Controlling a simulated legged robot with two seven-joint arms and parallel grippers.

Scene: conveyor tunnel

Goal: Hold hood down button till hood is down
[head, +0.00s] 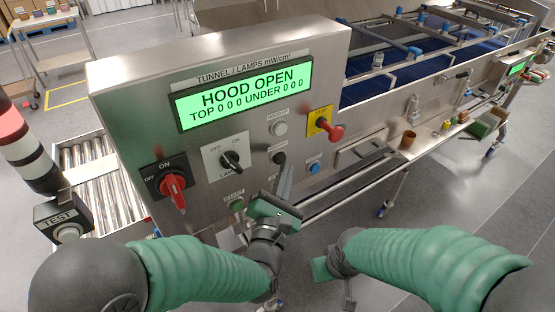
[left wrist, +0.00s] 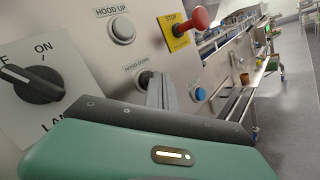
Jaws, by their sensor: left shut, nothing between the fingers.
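The steel control panel (head: 130,95) carries a lit green display (head: 243,93) reading "HOOD OPEN" and "TOP 000 UNDER 000". The hood down button (head: 279,158) is dark in the head view, below the pale hood up button (head: 279,128). In the left wrist view the hood down button (left wrist: 143,79) is partly hidden by my fingers. My left gripper (head: 288,160) is shut and empty, its fingertips at or very near this button; I cannot tell whether they touch or press it. My right gripper (head: 335,272) is low, away from the panel; its jaws are unclear.
A red stop knob (head: 332,130) on a yellow plate and a blue button (head: 314,167) sit right of hood down. A lamp switch (head: 232,161) and red rotary switch (head: 172,188) are left. The conveyor (head: 425,67) runs away right. Open floor lies front right.

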